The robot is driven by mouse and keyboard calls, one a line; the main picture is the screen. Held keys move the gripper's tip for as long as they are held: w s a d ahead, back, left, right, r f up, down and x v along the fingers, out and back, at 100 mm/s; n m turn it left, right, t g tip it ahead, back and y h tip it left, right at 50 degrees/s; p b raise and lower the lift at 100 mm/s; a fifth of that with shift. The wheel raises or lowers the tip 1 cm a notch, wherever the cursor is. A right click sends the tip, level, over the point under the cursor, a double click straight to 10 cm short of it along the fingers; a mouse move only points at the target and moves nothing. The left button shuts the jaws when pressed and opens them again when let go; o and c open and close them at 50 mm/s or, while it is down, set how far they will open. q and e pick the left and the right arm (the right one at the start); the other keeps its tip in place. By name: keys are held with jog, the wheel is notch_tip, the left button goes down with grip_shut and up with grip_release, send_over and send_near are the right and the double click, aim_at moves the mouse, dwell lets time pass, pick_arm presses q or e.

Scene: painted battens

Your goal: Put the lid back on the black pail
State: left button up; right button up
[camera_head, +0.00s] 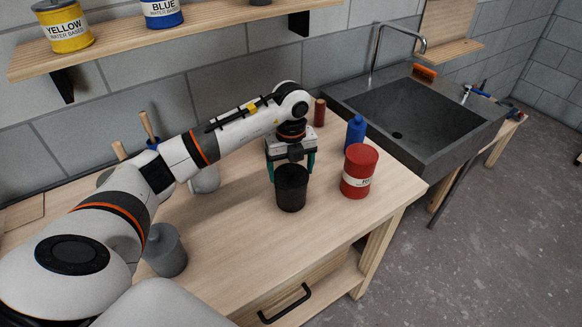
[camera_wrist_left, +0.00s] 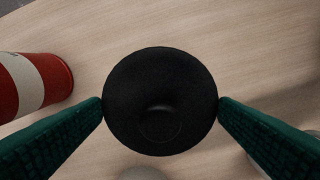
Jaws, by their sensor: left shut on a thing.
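The black pail (camera_head: 291,192) stands upright on the wooden bench, under my left gripper (camera_head: 292,168). The green fingers reach down on either side of the pail's top. In the left wrist view a round black lid (camera_wrist_left: 160,85) with a low knob fills the space between the fingertips (camera_wrist_left: 160,103), which touch its edge on both sides. My left gripper is shut on this lid. The lid is at or just above the pail's rim; I cannot tell whether it is seated. The lid hides the pail in the wrist view. My right gripper is not in view.
A red can (camera_head: 359,172) stands close to the right of the pail, with a blue bottle (camera_head: 355,134) behind it. A grey lidded pot (camera_head: 165,252) and a light grey container (camera_head: 206,180) stand to the left. The bench (camera_head: 245,238) in front is clear. A sink (camera_head: 425,112) lies beyond.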

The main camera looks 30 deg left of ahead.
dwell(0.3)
pick_arm(q)
jog(key=o, duration=0.9)
jog(key=shift+r, duration=0.15)
jog(key=shift+r+p, duration=2.5)
jog(key=shift+r, duration=0.9)
grip_shut()
